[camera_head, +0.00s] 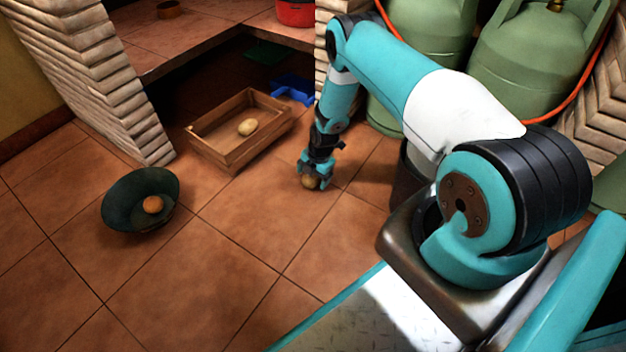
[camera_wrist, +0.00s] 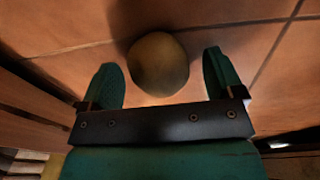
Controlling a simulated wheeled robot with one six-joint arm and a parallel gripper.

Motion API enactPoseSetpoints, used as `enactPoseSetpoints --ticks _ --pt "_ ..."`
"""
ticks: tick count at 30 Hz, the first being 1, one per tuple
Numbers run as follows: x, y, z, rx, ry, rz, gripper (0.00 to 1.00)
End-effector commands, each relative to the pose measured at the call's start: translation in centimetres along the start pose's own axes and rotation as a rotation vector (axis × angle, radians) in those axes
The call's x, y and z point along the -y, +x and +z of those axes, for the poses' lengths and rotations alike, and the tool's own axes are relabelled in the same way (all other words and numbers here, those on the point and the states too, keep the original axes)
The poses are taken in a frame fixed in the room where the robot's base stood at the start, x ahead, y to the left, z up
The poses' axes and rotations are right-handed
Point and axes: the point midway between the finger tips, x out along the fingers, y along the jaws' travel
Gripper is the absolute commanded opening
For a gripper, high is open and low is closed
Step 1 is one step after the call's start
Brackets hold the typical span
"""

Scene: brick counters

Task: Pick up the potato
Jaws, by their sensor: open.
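My gripper (camera_head: 316,173) is low over the tiled floor, pointing down, to the right of the wooden crate. A round brownish-yellow potato (camera_head: 310,182) lies on the floor at the fingertips, partly hidden by them. In the wrist view the potato (camera_wrist: 158,66) sits between the two teal fingers of my open gripper (camera_wrist: 161,62), with a gap on each side. A second pale, potato-like item (camera_head: 247,127) lies in the wooden crate.
The wooden crate (camera_head: 235,159) stands on the floor close to my gripper. A dark green bowl (camera_head: 119,204) holding an orange round item (camera_head: 153,204) is at left. Green gas cylinders (camera_head: 432,48) stand behind my arm. The front floor is clear.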

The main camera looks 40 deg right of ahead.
Motion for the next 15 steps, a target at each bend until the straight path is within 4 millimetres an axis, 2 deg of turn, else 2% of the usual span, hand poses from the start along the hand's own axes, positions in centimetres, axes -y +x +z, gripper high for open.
enactPoseSetpoints --ticks 1,8,15 --pt "-0.01 -0.07 0.0 0.0 0.0 0.0 0.87" --pt "-0.01 -0.08 0.0 0.0 0.0 0.0 0.34" --pt "-0.03 -0.12 0.01 0.0 0.0 0.001 0.34"
